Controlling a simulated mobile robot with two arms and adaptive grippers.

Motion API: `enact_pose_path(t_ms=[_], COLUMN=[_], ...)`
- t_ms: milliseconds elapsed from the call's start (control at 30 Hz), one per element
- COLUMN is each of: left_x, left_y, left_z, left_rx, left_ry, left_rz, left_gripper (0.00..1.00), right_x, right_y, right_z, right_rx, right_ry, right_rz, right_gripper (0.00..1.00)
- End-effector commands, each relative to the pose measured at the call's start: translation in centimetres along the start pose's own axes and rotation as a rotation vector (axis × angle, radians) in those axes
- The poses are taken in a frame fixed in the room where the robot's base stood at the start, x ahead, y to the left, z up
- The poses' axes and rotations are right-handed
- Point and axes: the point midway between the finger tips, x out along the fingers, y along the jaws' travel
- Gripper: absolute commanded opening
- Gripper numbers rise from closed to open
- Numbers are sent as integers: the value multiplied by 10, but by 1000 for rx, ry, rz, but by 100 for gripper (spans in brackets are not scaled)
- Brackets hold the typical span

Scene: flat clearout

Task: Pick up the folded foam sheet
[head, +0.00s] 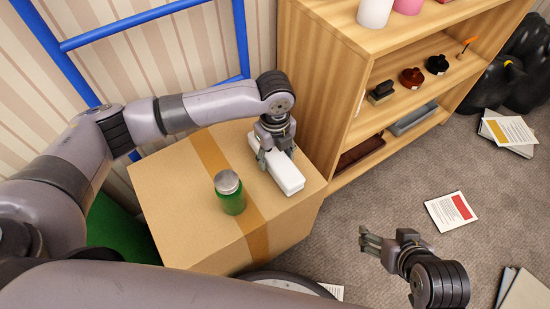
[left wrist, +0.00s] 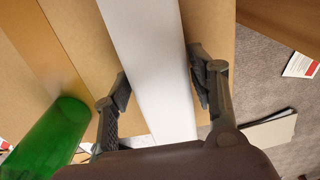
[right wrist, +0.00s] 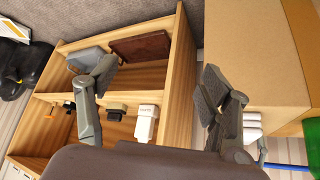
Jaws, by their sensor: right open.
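The folded foam sheet (head: 291,180) is a long white block lying on top of a cardboard box. My left gripper (head: 276,160) is over its far part, with one finger down each side. In the left wrist view the sheet (left wrist: 155,60) runs between the two fingers (left wrist: 162,88), which are very near its edges; I cannot tell whether both press on it. Its layered white end shows in the right wrist view (right wrist: 250,125). My right gripper (head: 365,243) is open and empty above the carpet, away from the box; it also shows in the right wrist view (right wrist: 152,82).
A green jar with a grey lid (head: 230,193) stands on the cardboard box (head: 180,200), left of the sheet. A wooden shelf (head: 340,110) stands close behind and right of the box. Papers (head: 451,211) lie on the carpet. Blue rails (head: 130,22) stand by the wall.

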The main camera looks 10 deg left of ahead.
Motion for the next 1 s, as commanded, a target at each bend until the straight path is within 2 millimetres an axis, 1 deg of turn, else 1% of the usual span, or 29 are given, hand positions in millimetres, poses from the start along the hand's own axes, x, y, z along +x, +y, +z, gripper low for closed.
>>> enact_pose_path(t_ms=[67, 400, 667, 833, 1000], left_x=[0, 0, 0, -6, -21], left_y=[0, 0, 0, 0, 0], left_z=[0, 0, 0, 0, 0], left_rx=[0, 0, 0, 0, 0], left_ry=[0, 0, 0, -1, -1], left_rz=[0, 0, 0, 0, -2], left_gripper=[45, 22, 22, 22, 22], right_x=[0, 0, 0, -2, -9], right_y=[0, 0, 0, 0, 4], right_z=[0, 0, 0, 4, 30], right_rx=[0, 0, 0, 0, 4], right_ry=[0, 0, 0, -21, -141], right_rz=[0, 0, 0, 1, 7], right_gripper=[72, 72, 72, 72, 72])
